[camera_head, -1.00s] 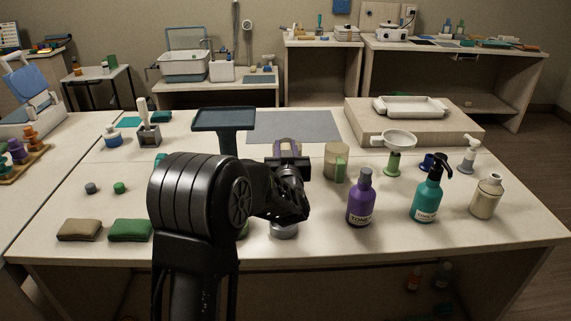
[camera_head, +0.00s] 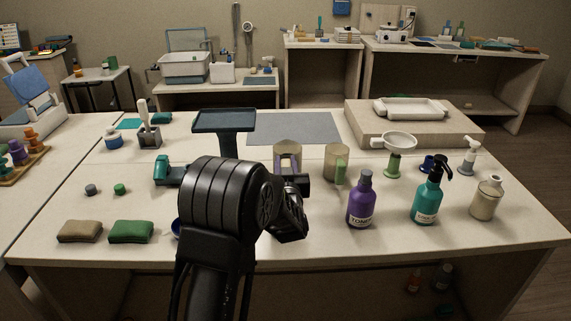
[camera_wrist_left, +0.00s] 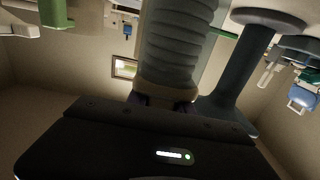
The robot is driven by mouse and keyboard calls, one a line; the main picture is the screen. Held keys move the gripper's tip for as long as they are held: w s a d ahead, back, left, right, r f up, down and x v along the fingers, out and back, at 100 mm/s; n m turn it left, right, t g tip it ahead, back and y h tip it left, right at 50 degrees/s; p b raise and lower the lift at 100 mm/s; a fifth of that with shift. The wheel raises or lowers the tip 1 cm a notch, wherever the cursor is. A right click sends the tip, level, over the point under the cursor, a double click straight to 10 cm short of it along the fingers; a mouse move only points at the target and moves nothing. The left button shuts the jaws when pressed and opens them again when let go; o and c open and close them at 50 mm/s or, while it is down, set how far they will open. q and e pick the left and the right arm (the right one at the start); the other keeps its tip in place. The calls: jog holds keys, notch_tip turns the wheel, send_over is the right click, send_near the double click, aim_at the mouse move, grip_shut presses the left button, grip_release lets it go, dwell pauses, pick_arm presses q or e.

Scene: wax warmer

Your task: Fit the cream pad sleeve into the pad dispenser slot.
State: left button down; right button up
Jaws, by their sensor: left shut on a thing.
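My left gripper (camera_head: 288,174) is shut on the cream pad sleeve (camera_head: 287,149), whose tan upper part shows beyond the fingers in the head view. In the left wrist view the sleeve (camera_wrist_left: 178,45) is a ribbed, greyish cylinder with a paler band near the fingers. The gripper hides its lower part in the head view, so I cannot tell whether it touches the table. I cannot pick out the pad dispenser slot with certainty. A teal fitting (camera_head: 166,170) stands left of my arm, partly hidden by it. My right gripper is not in view.
A dark tray stand (camera_head: 224,120) is close left of the sleeve, and a tan mug (camera_head: 337,163) with a green handle is close right. Purple (camera_head: 361,203) and teal (camera_head: 427,197) bottles stand front right. A grey mat (camera_head: 318,127) lies behind, clear.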

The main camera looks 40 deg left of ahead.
pick_arm(q)
jog(key=shift+f, duration=0.2)
jog(key=c, duration=1.1)
grip_release()
jog(key=shift+r, duration=0.1)
jog(key=shift+r, duration=0.15)
jog(key=shift+s+d, duration=0.15)
jog(key=shift+s, duration=0.05)
jog(key=b+v, duration=0.1)
jog(key=v, duration=1)
jog(key=shift+s+d, duration=0.15)
jog(key=shift+d, duration=0.05)
